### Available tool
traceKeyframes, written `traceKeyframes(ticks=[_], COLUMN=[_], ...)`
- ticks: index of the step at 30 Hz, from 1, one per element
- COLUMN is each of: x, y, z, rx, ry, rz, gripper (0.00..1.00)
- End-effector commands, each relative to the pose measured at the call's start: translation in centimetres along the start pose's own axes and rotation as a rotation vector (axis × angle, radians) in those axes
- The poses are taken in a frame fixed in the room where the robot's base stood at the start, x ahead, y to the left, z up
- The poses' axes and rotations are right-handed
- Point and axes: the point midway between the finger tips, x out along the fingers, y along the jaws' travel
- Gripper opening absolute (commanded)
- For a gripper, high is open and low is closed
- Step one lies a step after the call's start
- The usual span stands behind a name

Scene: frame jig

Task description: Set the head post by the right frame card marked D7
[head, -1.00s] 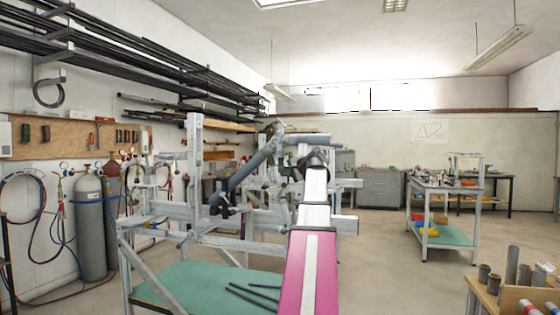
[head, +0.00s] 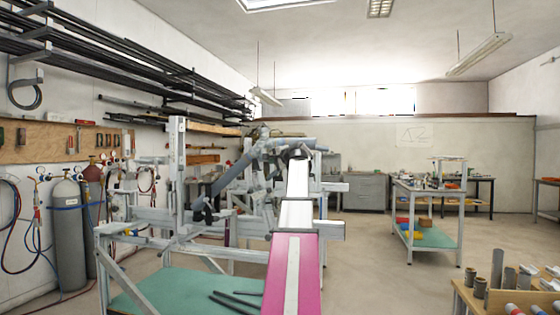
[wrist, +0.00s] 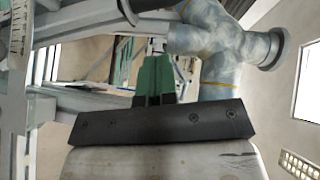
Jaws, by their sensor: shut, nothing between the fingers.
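The metal frame jig (head: 150,243) stands ahead on a stand with a green shelf. A tall upright post (head: 177,165) rises at its left; I cannot tell whether it is the head post. Blue-grey tubes (head: 228,180) slope across the jig, and a mottled blue-grey tube joint (wrist: 225,45) shows close by in the wrist view. A rail with scale marks (wrist: 17,35) is at that view's left edge. My gripper (wrist: 155,70) has green fingers, shut and empty, near the tubes; my arm hides it in the head view. No card marked D7 is readable.
A wooden bench (head: 468,296) with tube pieces is at the lower right. Gas cylinders (head: 68,235) stand at the left wall. The floor between jig and table is clear.

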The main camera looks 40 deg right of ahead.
Motion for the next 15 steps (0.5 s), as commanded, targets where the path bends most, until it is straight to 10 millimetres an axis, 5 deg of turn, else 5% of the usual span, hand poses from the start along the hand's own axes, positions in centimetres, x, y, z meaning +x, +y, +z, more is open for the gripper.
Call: traceKeyframes(ticks=[6,15], x=[2.6,3.8], y=[0.0,0.0], z=[1.7,2.8], rx=[-0.002,0.0], ry=[-0.001,0.001], rz=[0.0,0.0], gripper=[0.0,0.0])
